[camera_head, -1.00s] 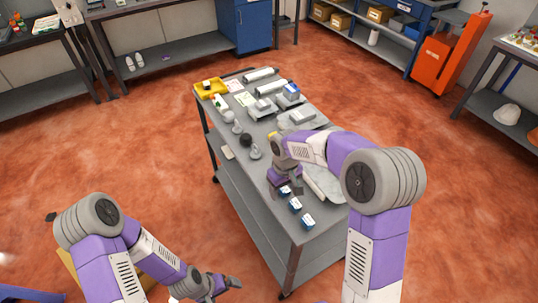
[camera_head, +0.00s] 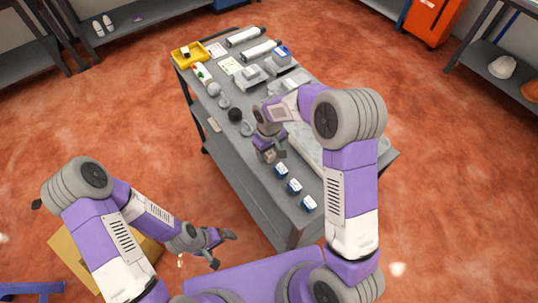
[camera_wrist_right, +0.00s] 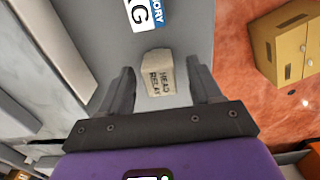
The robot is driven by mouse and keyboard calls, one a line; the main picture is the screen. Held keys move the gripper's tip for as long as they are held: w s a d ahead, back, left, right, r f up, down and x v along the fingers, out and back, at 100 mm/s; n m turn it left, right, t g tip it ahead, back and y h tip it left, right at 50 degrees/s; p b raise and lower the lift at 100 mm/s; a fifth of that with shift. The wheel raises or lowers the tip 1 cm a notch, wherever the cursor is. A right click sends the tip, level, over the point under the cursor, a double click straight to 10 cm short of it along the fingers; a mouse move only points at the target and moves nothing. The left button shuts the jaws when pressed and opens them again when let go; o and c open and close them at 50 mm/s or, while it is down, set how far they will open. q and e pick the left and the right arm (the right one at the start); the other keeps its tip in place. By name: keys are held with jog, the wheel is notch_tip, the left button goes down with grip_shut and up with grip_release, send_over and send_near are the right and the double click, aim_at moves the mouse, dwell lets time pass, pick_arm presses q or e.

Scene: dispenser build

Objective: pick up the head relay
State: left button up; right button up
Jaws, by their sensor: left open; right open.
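The head relay (camera_wrist_right: 158,76) is a small beige block with "HEAD RELAY" printed on its face. It sits on the grey cart top (camera_wrist_right: 188,22). In the right wrist view my right gripper (camera_wrist_right: 163,88) is open, with the block showing between its two fingers and no visible contact. In the head view my right gripper (camera_head: 270,153) is low over the cart's near part, and a small beige patch of the relay (camera_head: 269,156) shows at its fingers. My left gripper (camera_head: 222,249) is open and empty, away from the cart, above the floor.
Several blue-and-white labelled boxes (camera_head: 294,186) line the cart's near edge; one labelled box (camera_wrist_right: 145,12) is close beyond the relay. A dark ball (camera_head: 235,114), grey parts and a yellow tray (camera_head: 188,54) stand farther back. A cardboard box (camera_head: 78,252) is on the floor.

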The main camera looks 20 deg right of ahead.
jog(key=shift+c, duration=0.2)
jog(key=c, duration=1.1)
